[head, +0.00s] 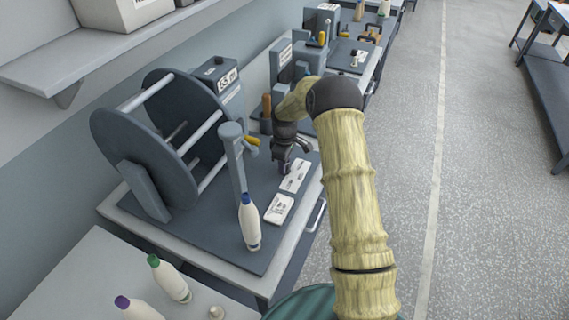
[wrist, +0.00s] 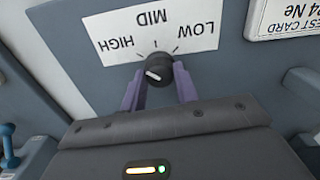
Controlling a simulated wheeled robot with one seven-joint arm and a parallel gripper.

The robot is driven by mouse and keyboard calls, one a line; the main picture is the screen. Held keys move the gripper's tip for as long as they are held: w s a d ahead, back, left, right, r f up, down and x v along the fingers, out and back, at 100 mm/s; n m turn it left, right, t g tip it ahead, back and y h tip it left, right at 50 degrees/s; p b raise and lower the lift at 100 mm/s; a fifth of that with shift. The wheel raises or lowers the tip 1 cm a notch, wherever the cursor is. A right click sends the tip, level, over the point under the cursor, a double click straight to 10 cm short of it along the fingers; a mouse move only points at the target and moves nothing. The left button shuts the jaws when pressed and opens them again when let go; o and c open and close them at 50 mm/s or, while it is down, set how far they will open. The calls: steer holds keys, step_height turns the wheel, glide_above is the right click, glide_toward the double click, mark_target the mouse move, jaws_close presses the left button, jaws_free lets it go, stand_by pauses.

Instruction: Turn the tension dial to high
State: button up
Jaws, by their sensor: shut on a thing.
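The tension dial (wrist: 159,68) is a small black knob with a white pointer mark on a grey panel, seen in the wrist view. A white label (wrist: 114,28) around it reads HIGH, MID and LOW, upside down in this view, with HIGH at the left. The white mark sits on the knob's left side, toward the HIGH side; its exact aim is hard to tell. My gripper (wrist: 158,76) has one finger on each side of the knob and is shut on it. In the head view my gripper (head: 287,158) is over the bench, and the dial cannot be made out.
A large dark reel (head: 150,140) and a grey post (head: 237,165) stand left of my arm. A white bottle (head: 249,225) and white plates (head: 278,209) are on the bench mat. A test card (wrist: 285,18) is on the panel.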

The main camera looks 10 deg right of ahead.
steer(key=shift+d, duration=0.1)
stand_by(0.3)
steer(key=o, duration=1)
step_height(320, 180, up, 17)
steer(key=b, duration=0.3)
steer(key=shift+r, duration=0.2)
steer(key=s+f+m+t, duration=0.1)
steer(key=s+m, duration=0.3)
steer(key=s, duration=0.6)
steer(key=s+f+m, duration=0.1)
steer(key=s+m, duration=0.2)
steer(key=s, duration=0.7)
steer(key=s+f+m+t, duration=0.1)
steer(key=s+m, duration=0.3)
steer(key=s, duration=0.5)
steer(key=shift+s+d+f+m+t, duration=0.2)
steer(key=shift+s+m+t, duration=0.1)
steer(key=shift+s, duration=0.1)
